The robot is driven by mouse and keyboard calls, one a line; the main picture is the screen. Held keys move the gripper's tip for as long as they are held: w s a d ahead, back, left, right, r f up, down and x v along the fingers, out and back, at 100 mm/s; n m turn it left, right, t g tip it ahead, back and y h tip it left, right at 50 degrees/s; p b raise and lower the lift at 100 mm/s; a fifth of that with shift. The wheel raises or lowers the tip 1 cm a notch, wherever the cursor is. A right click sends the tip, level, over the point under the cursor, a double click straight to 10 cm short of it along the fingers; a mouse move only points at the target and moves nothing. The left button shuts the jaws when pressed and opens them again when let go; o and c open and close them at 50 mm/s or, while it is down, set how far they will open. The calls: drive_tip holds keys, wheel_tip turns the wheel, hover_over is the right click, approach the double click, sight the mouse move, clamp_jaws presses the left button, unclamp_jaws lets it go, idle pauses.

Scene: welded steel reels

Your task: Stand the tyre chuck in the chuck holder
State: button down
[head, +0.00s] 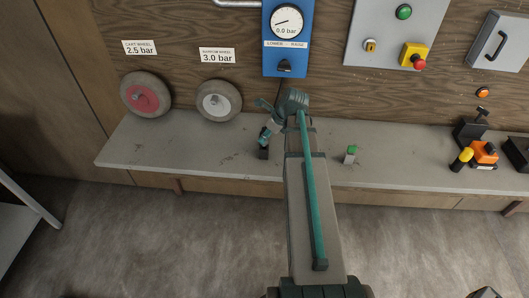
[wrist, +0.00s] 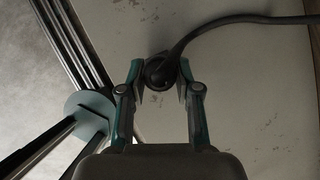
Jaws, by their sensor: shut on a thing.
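The tyre chuck (wrist: 156,73) is a dark round-ended piece with a black hose, seen from above in the wrist view. My gripper (wrist: 160,80) is shut on it, with one finger on each side. In the head view my gripper (head: 266,134) is low over the bench, left of the small green-topped block. A small black piece (head: 263,154) shows just below the fingers at the bench. I cannot tell whether it is the chuck's lower end or the chuck holder. No holder shows clearly in the wrist view.
The black hose (wrist: 215,22) runs to the upper right. The grey bench (head: 220,150) carries two wheels (head: 146,94) at left, a small green-topped block (head: 350,155) and orange-black tools (head: 484,152) at right. A blue gauge panel (head: 285,50) hangs behind.

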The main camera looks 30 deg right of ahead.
drive_tip(key=shift+f+b, duration=0.5)
drive_tip(key=shift+f, duration=0.75)
idle(0.6)
drive_tip(key=c, duration=0.7)
unclamp_jaws()
drive_tip(key=shift+r, duration=0.15)
drive_tip(key=shift+r+p, duration=3.2)
drive_tip(key=shift+r, duration=1.15)
